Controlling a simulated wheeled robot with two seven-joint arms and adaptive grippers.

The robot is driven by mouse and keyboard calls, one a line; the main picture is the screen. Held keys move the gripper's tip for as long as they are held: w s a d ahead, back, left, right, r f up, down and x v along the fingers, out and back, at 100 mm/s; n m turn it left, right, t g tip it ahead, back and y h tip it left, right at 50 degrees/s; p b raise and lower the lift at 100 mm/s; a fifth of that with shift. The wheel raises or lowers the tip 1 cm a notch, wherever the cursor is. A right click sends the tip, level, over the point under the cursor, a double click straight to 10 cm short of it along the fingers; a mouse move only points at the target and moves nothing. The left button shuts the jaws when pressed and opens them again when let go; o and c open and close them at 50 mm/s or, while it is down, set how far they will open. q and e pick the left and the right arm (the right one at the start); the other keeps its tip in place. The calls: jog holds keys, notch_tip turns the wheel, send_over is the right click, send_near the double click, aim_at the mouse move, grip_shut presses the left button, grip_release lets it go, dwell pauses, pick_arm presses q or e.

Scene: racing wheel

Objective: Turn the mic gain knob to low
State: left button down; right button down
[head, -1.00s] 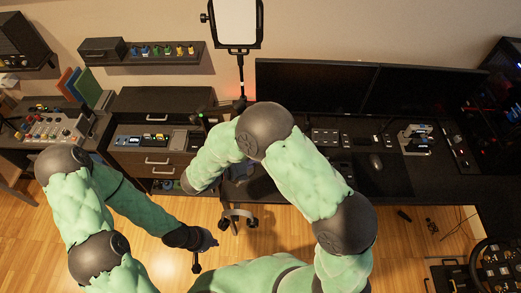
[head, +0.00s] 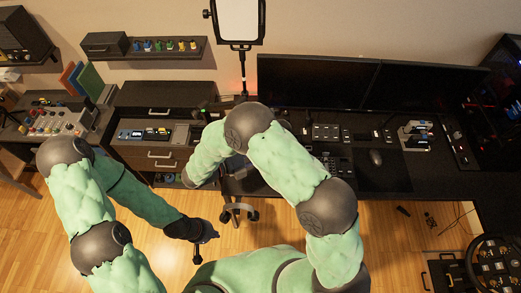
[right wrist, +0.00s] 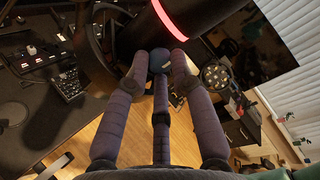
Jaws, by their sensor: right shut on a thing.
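In the right wrist view, a thick black cylinder with a glowing red ring (right wrist: 172,20), apparently the microphone, crosses the top. The fingers of my right gripper (right wrist: 160,62) reach up to it and are shut around a small dark rounded piece at its near end. This looks like the mic gain knob, but the fingers hide most of it, and its setting cannot be read. In the head view my right arm hides this hand. My left gripper (head: 204,240) is low at left over the floor, empty, with its fingers apart.
The black desk (head: 390,178) carries two monitors (head: 315,85), a mouse (head: 376,157) and control panels. A light panel (head: 237,20) stands at the back. A chair base (head: 238,210) is under my right arm. A steering wheel (head: 490,262) is at lower right.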

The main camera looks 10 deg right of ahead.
jog(key=c, duration=1.4)
grip_release()
jog(key=shift+o, duration=0.2)
jog(key=v, duration=0.7)
jog(key=shift+s+a, duration=0.15)
jog(key=shift+a, duration=0.05)
